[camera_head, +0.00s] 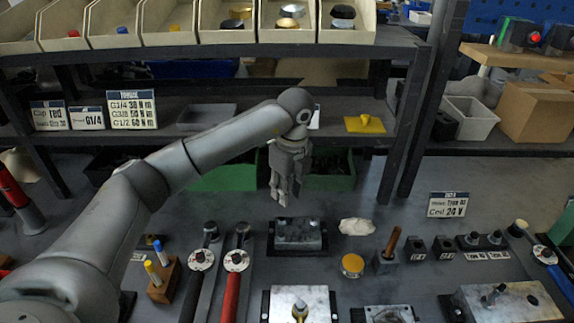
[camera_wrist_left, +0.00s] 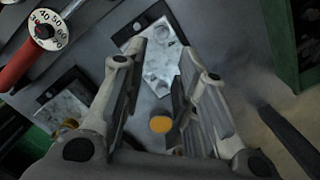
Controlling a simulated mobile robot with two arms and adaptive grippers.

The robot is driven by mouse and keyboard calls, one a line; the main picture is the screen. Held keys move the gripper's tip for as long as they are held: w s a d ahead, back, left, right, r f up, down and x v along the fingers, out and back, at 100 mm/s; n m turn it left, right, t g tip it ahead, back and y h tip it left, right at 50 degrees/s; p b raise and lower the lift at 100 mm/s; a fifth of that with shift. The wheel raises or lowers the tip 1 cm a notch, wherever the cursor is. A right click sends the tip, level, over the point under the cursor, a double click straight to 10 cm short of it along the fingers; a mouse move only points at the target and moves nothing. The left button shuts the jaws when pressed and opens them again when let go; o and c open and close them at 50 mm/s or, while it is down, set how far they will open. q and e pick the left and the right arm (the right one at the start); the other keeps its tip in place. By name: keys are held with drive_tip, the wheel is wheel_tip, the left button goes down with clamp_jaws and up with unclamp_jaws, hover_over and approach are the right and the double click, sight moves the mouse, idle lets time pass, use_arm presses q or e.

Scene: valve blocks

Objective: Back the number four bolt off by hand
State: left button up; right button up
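My left gripper (camera_head: 283,196) hangs fingers-down above the bench, behind and above a grey metal valve block (camera_head: 298,235) on a dark mat. That view shows a light metal block (camera_wrist_left: 158,72) beyond the fingertips and another metal block (camera_wrist_left: 66,108) at left. More metal blocks stand at the front middle (camera_head: 284,305) and front right (camera_head: 530,302) in the head view. I cannot make out bolt numbers, so I cannot tell which bolt is number four. My right gripper is not in view.
Two torque wrenches with round dials, one red-handled (camera_head: 231,290), lie left of the middle block. A wooden holder (camera_head: 165,283), a yellow-topped round item (camera_head: 352,264), a crumpled cloth (camera_head: 357,227) and several small black blocks share the bench. Shelving with bins stands behind.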

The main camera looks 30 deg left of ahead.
sight(282, 218)
use_arm(q)
drive_tip(key=f, duration=0.3)
drive_tip(key=a+f+p, duration=0.1)
drive_tip(key=f, duration=0.6)
drive_tip(key=shift+w+a+p, duration=0.25)
drive_tip(key=shift+w+p, duration=0.05)
drive_tip(key=shift+p, duration=0.1)
drive_tip(key=shift+f, duration=0.1)
clamp_jaws()
drive_tip(key=n, duration=0.4)
drive_tip(key=shift+w, duration=0.1)
drive_tip(key=n+g, duration=0.1)
drive_tip(key=n, duration=0.7)
drive_tip(key=shift+w, duration=0.1)
drive_tip(key=n, duration=0.3)
drive_tip(key=shift+g, duration=0.3)
drive_tip(key=shift+n, duration=0.3)
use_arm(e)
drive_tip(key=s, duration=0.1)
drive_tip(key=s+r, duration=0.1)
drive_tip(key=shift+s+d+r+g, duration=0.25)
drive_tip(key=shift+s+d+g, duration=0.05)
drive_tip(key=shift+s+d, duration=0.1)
use_arm(q)
drive_tip(key=shift+n+h, duration=0.3)
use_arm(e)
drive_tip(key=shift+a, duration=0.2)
